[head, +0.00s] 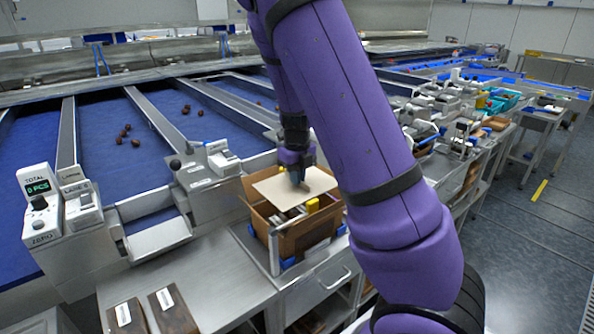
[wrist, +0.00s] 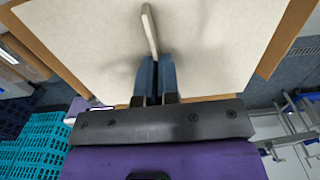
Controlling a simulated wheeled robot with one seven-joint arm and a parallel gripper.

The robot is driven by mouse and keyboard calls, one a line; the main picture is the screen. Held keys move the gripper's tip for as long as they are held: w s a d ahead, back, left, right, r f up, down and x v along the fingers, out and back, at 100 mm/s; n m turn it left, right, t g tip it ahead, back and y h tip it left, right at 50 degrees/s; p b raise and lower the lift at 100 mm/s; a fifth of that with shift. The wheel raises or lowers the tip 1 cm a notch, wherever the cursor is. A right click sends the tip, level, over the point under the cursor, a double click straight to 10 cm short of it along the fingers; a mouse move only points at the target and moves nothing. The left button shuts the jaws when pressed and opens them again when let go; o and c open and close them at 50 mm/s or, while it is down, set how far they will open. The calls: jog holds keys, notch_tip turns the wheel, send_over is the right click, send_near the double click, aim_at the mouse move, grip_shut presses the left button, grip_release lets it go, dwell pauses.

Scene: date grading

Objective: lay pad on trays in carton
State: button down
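The pad (head: 268,186) is a flat cream sheet with an upright tab (wrist: 149,30). In the head view it lies over the mouth of the brown carton (head: 328,221), covering much of the opening. I cannot tell whether it touches anything below. My gripper (head: 296,180) is above the pad, fingers pointing down. In the wrist view the blue fingers of my gripper (wrist: 155,72) are close together on the pad's tab. The carton's brown edges (wrist: 287,42) show around the pad.
The carton stands on a steel bench (head: 222,268) with blue corner pieces and a metal post beside it. Two brown labelled packs (head: 172,308) lie at the bench's front left. Blue lanes with a few dates (head: 125,131) and a counter display (head: 40,190) are at left.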

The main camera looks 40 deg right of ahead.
aim_at(298, 190)
jog(key=shift+s+a+f, duration=0.1)
jog(key=shift+s+f, duration=0.1)
jog(key=shift+f, duration=1.65)
jog(key=shift+s+a+f, duration=0.1)
jog(key=shift+s+f, duration=0.1)
jog(key=shift+f, duration=1.7)
jog(key=shift+s+a+f, duration=0.1)
jog(key=shift+s+f, duration=0.1)
jog(key=shift+f, duration=1.65)
jog(key=shift+s+d+f, duration=0.1)
jog(key=shift+s, duration=0.1)
jog(key=c, duration=0.9)
grip_release()
jog(key=shift+c, duration=0.2)
jog(key=shift+w+d+r, duration=0.1)
jog(key=shift+w+r, duration=0.05)
jog(key=shift+r, duration=1)
jog(key=shift+w+d+r, duration=0.1)
jog(key=shift+w+r, duration=0.1)
jog(key=shift+r, duration=0.9)
jog(key=shift+w+r, duration=0.15)
jog(key=shift+r, duration=3.6)
